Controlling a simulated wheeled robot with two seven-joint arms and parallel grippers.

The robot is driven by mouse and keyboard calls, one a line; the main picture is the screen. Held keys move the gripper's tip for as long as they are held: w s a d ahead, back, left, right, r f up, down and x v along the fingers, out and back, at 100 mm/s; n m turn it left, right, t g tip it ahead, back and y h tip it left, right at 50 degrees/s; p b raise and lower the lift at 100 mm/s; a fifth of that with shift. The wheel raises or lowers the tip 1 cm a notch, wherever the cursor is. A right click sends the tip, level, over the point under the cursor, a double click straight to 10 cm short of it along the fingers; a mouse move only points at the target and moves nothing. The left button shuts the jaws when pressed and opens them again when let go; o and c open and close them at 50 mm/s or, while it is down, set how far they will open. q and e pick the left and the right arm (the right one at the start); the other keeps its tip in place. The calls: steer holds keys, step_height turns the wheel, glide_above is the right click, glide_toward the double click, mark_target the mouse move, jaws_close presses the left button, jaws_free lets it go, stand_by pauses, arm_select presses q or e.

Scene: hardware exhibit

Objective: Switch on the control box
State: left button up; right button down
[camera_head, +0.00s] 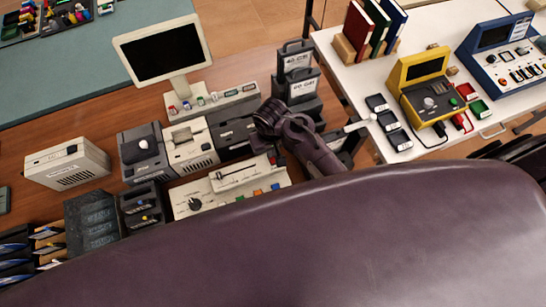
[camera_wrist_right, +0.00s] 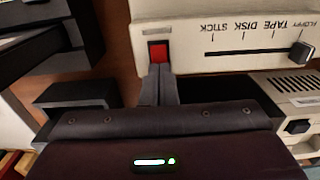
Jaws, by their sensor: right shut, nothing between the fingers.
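The cream control box (camera_head: 237,176) stands at the front of the wooden table in the head view. In the right wrist view the control box (camera_wrist_right: 225,30) shows upside down, with a black slot, labels such as STICK, DISK and TAPE, and a slider knob. A red switch (camera_wrist_right: 158,51) sits at one end of its face. My right gripper (camera_wrist_right: 158,68) is shut and empty, its fingertips at the red switch's lower edge; I cannot tell whether they touch it. In the head view my right gripper (camera_head: 272,152) is beside the box's right end. My left gripper is not in view.
A monitor (camera_head: 165,52) stands behind on a base with small coloured parts. Cream and dark boxes (camera_head: 190,143) stand close behind and left. Dark weights (camera_head: 297,85) stand behind my right arm. A white table (camera_head: 350,85) at right holds a yellow device (camera_head: 424,68).

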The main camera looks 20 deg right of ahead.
steer(key=shift+f, duration=0.25)
steer(key=shift+s, duration=0.1)
step_height(320, 180, up, 3)
steer(key=shift+f+p, duration=0.15)
steer(key=shift+p, duration=1)
steer(key=shift+r, duration=2.2)
steer(key=shift+f, duration=0.1)
